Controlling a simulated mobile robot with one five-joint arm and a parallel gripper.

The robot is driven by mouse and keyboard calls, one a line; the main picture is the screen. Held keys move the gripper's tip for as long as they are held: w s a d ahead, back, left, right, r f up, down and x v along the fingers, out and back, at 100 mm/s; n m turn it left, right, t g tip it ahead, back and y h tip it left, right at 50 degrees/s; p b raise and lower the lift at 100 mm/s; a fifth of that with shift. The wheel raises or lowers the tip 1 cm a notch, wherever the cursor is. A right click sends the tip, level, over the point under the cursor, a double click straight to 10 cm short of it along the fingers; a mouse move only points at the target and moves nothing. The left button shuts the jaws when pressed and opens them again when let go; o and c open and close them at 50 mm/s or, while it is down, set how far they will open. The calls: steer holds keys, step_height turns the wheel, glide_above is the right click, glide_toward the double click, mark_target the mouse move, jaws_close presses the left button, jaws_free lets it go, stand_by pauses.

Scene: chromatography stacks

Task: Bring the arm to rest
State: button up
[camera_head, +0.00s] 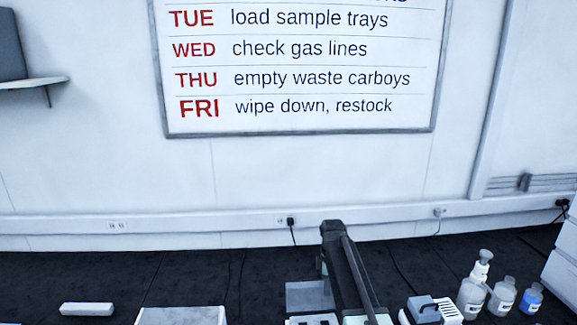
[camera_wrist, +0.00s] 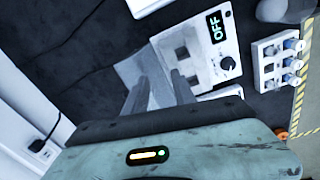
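My arm (camera_head: 350,275) rises from the bottom of the head view, right of the middle, above the dark bench top. In the wrist view my gripper (camera_wrist: 158,88) shows two grey fingers spread apart, with no object held between them. Beyond the fingertips are a flat grey plate (camera_wrist: 147,66) and a white device (camera_wrist: 207,64) with an OFF display, a dark knob and two dark square openings. I cannot tell how close the fingertips are to the device. In the head view the fingers cannot be made out.
A rack (camera_wrist: 270,72) of blue-capped vials stands right of the device. A white block (camera_head: 87,309) lies at the left. The wall with a whiteboard (camera_head: 300,132) is behind. The left bench is mostly clear.

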steer(key=s+d+f+m, duration=0.1)
steer(key=s+d+m, duration=0.1)
steer(key=s+m, duration=1.4)
steer(key=s, duration=0.6)
steer(key=shift+s+d+m+g+b, duration=0.3)
steer(key=shift+s+d+b, duration=0.05)
steer(key=shift+s, duration=0.05)
steer(key=shift+f, duration=0.1)
